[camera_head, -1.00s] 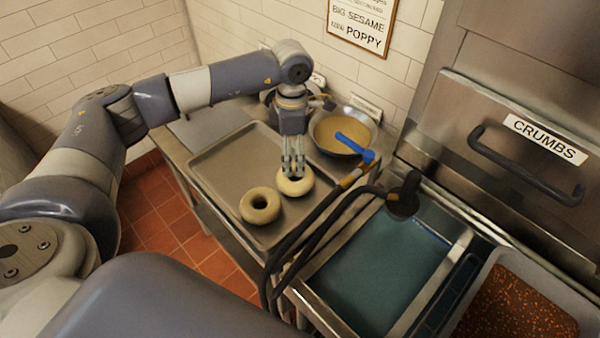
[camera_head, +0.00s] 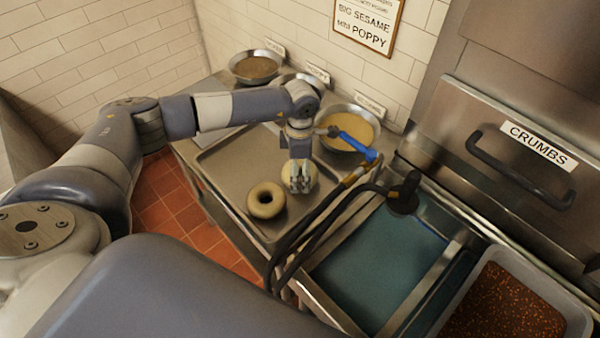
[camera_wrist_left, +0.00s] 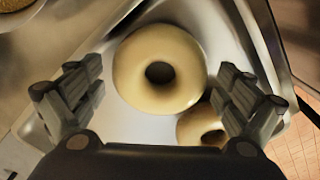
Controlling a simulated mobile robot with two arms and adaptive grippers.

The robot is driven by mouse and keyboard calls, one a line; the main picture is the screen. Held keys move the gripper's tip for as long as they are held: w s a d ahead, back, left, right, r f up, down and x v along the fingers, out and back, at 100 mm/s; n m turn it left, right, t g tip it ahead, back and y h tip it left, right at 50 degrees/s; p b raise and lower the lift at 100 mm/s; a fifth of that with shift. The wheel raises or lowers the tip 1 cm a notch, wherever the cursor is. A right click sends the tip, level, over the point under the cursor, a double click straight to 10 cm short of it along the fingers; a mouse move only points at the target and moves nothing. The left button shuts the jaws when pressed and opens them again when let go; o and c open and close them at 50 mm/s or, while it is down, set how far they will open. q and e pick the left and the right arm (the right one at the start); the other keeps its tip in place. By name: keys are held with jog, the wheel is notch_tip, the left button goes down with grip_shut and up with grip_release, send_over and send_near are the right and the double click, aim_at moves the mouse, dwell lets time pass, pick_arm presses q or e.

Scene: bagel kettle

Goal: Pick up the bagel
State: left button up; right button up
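Two pale ring bagels lie on a metal tray (camera_head: 226,163). The farther bagel (camera_head: 314,174) is partly hidden behind my left gripper (camera_head: 299,186); the nearer bagel (camera_head: 265,191) lies to its left, uncovered. In the left wrist view, my left gripper (camera_wrist_left: 155,95) is open, its fingers spread to either side. One whole bagel (camera_wrist_left: 130,72) shows between and beyond the fingers, and the second bagel (camera_wrist_left: 187,128) shows partly beside the right finger. The gripper holds nothing; whether a finger touches a bagel I cannot tell. My right gripper is not in view.
Bowls of toppings, including a yellowish one (camera_head: 352,132) with a blue-handled tool (camera_head: 354,145), stand behind the tray. A black hose (camera_head: 312,232) curves close to the tray's right side. A water-filled basin (camera_head: 375,262) and a crumb bin (camera_head: 505,308) lie to the right.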

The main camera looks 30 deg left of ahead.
pick_arm(q)
jog(key=c, duration=0.5)
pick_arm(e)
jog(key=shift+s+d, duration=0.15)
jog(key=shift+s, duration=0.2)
pick_arm(q)
jog(key=shift+r, duration=0.3)
jog(key=shift+r+b, duration=1.6)
jog(key=shift+r, duration=3.15)
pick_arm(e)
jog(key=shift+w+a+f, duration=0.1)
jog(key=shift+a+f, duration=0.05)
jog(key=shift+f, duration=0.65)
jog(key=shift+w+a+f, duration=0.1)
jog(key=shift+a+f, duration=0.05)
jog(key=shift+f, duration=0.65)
